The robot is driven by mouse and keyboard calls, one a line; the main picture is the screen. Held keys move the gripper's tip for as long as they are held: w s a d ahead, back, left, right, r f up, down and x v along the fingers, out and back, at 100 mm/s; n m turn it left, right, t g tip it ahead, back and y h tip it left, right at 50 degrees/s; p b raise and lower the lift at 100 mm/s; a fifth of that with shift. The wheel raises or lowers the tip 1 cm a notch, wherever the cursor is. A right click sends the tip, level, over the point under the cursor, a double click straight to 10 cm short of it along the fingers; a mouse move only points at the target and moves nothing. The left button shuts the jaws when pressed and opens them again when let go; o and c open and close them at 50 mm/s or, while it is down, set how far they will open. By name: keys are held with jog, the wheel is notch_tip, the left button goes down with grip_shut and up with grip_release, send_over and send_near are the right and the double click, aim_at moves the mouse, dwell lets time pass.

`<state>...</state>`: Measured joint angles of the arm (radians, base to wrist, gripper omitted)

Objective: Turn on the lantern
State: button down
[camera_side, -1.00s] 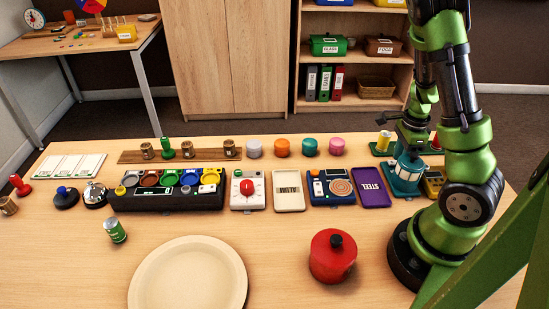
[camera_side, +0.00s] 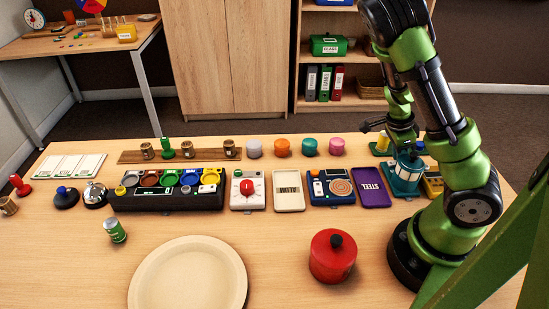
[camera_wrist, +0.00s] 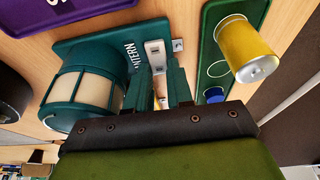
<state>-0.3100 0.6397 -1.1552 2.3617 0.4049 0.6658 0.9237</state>
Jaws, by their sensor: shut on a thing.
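The teal lantern (camera_side: 404,174) with cream panels stands at the right of the table, beside my arm. It also shows in the wrist view (camera_wrist: 88,85), on a teal base with lettering ending in "NTERN". A pale switch plate (camera_wrist: 154,50) is set in that base. My gripper (camera_wrist: 160,75) is low over the base, beside the lantern body, with its two fingertips at the near end of the switch plate. The fingers are shut on the lantern's switch, which is mostly hidden between them.
A green tray (camera_wrist: 211,50) with a yellow can (camera_wrist: 246,48) and a blue piece (camera_wrist: 213,95) lies close to my gripper. A red pot (camera_side: 332,258) and a round plate (camera_side: 188,275) stand in front.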

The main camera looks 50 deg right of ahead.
dwell(0.3)
jog(key=c, duration=1.3)
grip_release()
jog(key=shift+r, duration=0.1)
jog(key=v, duration=1.6)
jog(key=shift+w+a+r, duration=0.25)
jog(key=shift+r, duration=0.05)
